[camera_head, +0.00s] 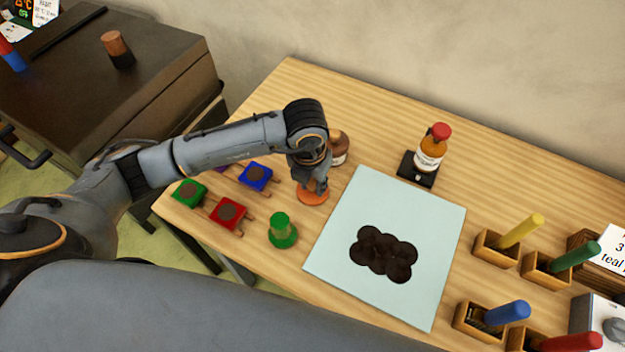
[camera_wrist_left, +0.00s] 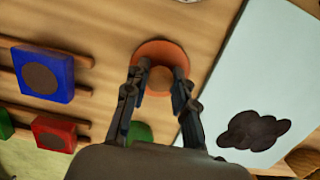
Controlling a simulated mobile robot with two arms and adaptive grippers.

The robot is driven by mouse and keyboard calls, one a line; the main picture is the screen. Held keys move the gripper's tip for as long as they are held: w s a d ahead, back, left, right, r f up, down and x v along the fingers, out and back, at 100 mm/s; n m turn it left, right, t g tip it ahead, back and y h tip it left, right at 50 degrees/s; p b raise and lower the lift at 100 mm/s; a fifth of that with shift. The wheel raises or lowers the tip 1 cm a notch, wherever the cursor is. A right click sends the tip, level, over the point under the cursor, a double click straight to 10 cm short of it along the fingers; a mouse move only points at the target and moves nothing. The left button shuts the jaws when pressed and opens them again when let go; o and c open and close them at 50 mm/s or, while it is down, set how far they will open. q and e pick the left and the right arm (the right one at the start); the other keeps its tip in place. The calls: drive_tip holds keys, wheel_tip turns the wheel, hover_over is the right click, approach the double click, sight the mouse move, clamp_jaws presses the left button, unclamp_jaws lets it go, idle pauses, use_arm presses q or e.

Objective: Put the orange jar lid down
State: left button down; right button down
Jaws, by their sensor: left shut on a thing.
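The orange jar lid (camera_head: 312,197) is a flat disc under my left gripper (camera_head: 315,184), left of the pale blue sheet. In the left wrist view the orange lid (camera_wrist_left: 160,50) has a brownish knob in its middle, and the fingers of my left gripper (camera_wrist_left: 158,80) are shut on that knob from both sides. The lid is at or very near the wooden table (camera_head: 290,90); I cannot tell whether it touches. A brown jar (camera_head: 339,149) stands just behind the gripper, partly hidden by it. My right gripper is not in view.
A green knobbed piece (camera_head: 282,232) stands close in front of the lid. Red (camera_head: 229,214), green (camera_head: 188,192) and blue (camera_head: 256,176) blocks lie left. The pale sheet (camera_head: 350,200) with dark blobs lies right. A red-capped bottle (camera_head: 431,152) stands behind it.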

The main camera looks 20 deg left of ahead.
sight(310, 188)
use_arm(q)
drive_tip(key=c, duration=1.1)
unclamp_jaws()
drive_tip(key=shift+f, duration=0.1)
drive_tip(key=shift+r, duration=0.3)
drive_tip(key=r, duration=0.4)
drive_tip(key=s+r+b, duration=0.1)
drive_tip(key=r, duration=0.2)
drive_tip(key=r+b, duration=0.1)
drive_tip(key=r, duration=0.3)
drive_tip(key=shift+s+a+r, duration=0.1)
drive_tip(key=shift+s+r, duration=0.1)
drive_tip(key=shift+r, duration=0.15)
